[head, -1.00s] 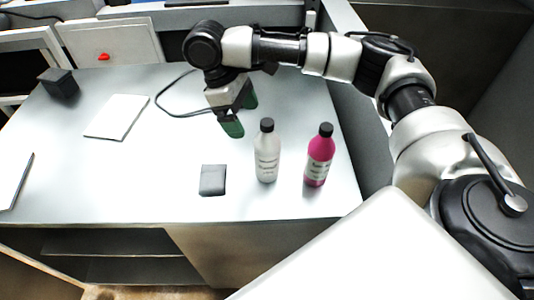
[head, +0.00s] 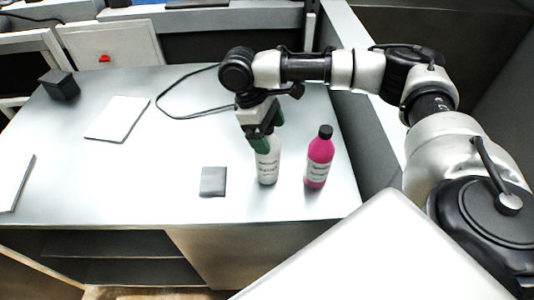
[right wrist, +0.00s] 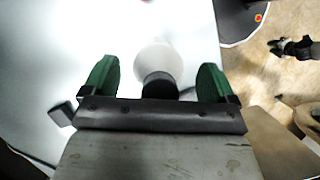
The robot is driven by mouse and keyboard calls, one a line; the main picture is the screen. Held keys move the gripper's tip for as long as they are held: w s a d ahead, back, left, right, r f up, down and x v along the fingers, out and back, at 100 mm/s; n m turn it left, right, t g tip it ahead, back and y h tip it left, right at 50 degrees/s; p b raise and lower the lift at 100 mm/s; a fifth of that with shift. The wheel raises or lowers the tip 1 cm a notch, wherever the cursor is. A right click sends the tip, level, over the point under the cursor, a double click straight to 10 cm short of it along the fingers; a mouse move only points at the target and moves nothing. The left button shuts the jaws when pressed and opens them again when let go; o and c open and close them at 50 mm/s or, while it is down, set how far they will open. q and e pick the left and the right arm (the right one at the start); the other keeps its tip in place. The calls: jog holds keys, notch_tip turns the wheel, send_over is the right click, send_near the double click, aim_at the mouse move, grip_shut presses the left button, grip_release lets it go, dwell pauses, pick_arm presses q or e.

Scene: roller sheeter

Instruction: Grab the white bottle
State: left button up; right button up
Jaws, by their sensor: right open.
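The white bottle (head: 267,168) stands upright on the grey table, with its cap hidden behind my right gripper in the head view. My right gripper (head: 269,135) is open at the bottle's top, with green fingers. In the right wrist view, the bottle's dark cap (right wrist: 160,86) and white body (right wrist: 158,61) lie between the two open fingers of the right gripper (right wrist: 157,80), with gaps on both sides. I cannot tell how far down the fingers reach. My left gripper is not in view.
A pink bottle (head: 319,160) with a black cap stands close to the right of the white bottle. A small grey block (head: 213,182) lies to its left. A white pad (head: 117,119), a black box (head: 60,85) and a cable (head: 166,107) are farther left.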

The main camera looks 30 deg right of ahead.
jog(key=shift+s+d+f, duration=0.15)
jog(key=shift+f, duration=0.3)
jog(key=shift+c, duration=0.2)
grip_shut()
